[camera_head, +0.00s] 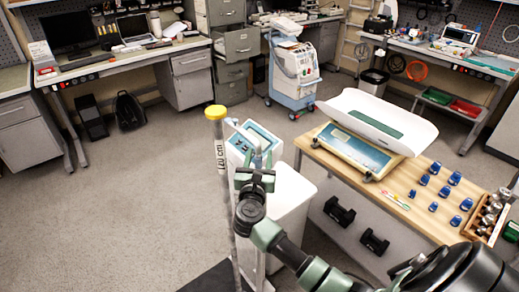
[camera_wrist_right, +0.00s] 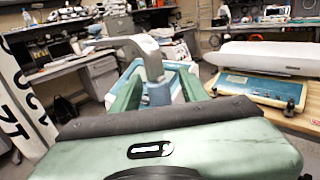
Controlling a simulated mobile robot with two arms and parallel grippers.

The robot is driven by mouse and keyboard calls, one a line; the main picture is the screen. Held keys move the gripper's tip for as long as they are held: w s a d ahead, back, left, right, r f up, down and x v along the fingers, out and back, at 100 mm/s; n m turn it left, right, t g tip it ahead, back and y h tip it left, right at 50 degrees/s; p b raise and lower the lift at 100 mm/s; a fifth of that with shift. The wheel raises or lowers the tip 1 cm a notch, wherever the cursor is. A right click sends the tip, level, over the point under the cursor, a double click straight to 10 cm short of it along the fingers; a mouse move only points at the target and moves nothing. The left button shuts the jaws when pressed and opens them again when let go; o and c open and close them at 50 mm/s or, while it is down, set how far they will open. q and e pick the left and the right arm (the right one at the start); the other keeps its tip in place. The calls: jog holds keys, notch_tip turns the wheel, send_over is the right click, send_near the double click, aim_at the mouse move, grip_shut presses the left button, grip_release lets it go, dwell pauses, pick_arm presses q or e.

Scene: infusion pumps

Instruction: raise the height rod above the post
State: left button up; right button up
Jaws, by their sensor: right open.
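A tall slim grey upright with a yellow cap (camera_head: 215,112) and a "120 cm" label stands left of my right gripper in the head view. I cannot tell where rod and post divide. In the right wrist view a white strip with black lettering (camera_wrist_right: 25,100) is close at the left. My right gripper (camera_head: 257,160) is open beside the upright, apart from its cap. Its green fingers (camera_wrist_right: 158,92) flank a grey bent piece (camera_wrist_right: 150,62) in the wrist view; contact is unclear. A pale blue console (camera_head: 252,135) is behind the gripper. My left gripper is out of view.
A wooden-topped table (camera_head: 395,187) at the right bears a baby scale (camera_head: 372,135), several blue weights and a wooden box of metal weights. A wheeled white device (camera_head: 297,65) stands at the back. Open floor (camera_head: 120,200) lies left of the upright.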

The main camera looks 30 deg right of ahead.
jog(key=shift+x, duration=1.05)
jog(key=shift+a, duration=0.1)
grip_shut()
dwell(0.5)
